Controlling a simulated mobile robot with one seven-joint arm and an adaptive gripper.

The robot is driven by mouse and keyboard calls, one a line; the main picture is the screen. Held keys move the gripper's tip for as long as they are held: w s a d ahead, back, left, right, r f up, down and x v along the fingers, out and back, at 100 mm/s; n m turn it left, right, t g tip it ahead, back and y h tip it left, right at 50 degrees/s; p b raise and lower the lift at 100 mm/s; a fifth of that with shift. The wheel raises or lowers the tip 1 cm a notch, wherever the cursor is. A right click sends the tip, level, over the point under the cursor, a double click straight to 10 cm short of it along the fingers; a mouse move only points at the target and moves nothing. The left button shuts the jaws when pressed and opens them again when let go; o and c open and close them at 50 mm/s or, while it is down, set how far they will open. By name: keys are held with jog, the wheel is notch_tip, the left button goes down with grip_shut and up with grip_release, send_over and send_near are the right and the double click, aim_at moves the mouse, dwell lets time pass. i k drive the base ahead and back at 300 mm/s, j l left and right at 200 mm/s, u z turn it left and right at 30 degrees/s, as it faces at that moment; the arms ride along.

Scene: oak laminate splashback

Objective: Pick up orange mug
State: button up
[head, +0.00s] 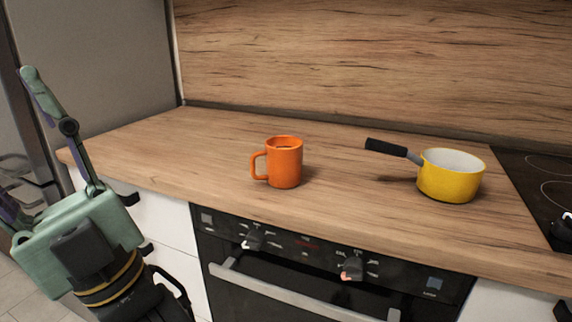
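An orange mug (284,163) stands upright on the wooden counter, left of the picture's middle, with its handle pointing left. My gripper (20,135) is at the far left, in front of the counter's left end and well away from the mug. Its green body is low, and one long finger points up and left. The other finger shows only partly at the left edge. The two fingers are spread apart, with nothing seen between them.
A yellow saucepan (449,180) stands right of the mug, its black handle pointing left towards it. A black hob (535,185) is at the far right. An oven (310,275) is below the counter's front edge. The counter (190,150) left of the mug is clear.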

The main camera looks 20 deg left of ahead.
aim_at(284, 154)
jog(key=j+z, duration=0.25)
jog(key=k+j+z, duration=0.15)
jog(key=j+z, duration=0.15)
jog(key=j, duration=0.15)
jog(key=k+j+z, duration=0.1)
jog(key=j+z, duration=0.15)
jog(key=k+j+z, duration=0.25)
jog(key=j, duration=0.15)
jog(key=i, duration=0.1)
